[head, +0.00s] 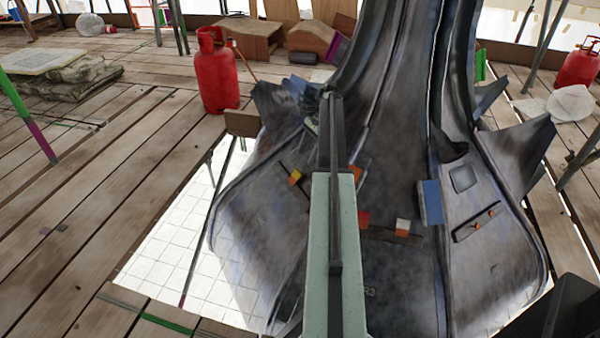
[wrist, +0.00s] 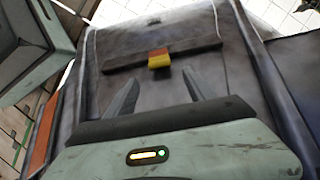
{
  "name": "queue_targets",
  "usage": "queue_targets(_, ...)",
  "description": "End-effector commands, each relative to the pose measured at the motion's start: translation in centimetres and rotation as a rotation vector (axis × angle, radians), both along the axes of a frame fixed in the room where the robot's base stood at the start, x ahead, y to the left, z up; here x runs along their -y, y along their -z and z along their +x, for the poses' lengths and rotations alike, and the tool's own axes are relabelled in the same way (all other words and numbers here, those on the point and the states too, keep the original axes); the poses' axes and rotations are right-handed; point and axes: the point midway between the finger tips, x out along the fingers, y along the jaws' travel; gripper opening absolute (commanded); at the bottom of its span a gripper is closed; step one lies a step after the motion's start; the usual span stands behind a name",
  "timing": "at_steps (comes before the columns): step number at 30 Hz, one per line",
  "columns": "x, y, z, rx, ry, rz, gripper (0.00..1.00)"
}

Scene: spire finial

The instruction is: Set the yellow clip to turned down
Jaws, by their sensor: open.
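The yellow clip (head: 295,177) sits on a dark bar on the left face of the grey spire base, just left of my arm in the head view. In the wrist view the yellow clip (wrist: 159,61) shows a yellow block at the lower edge of the bar, with an orange-red part beside it on the bar. My gripper (wrist: 160,78) is open, its two fingers apart and empty. The clip lies beyond the fingertips, about midway between them, and looks clear of both. In the head view my arm hides the fingers.
An orange-red clip (head: 363,218) and a white-and-orange clip (head: 402,227) sit on the front face. A blue plate (head: 431,202) stands out to their right. A red gas cylinder (head: 216,72) stands on the plank floor behind left. Floor openings flank the spire.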

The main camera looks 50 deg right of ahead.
Motion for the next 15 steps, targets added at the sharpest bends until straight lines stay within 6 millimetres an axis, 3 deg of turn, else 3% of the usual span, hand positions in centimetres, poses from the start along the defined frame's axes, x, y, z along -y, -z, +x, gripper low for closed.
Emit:
queue_targets(5, -0.4, 1.0, 0.0, 0.000, -0.003, -0.001, 0.63)
queue_targets(15, -2.5, 6.6, 0.7, 0.000, -0.004, -0.002, 0.63)
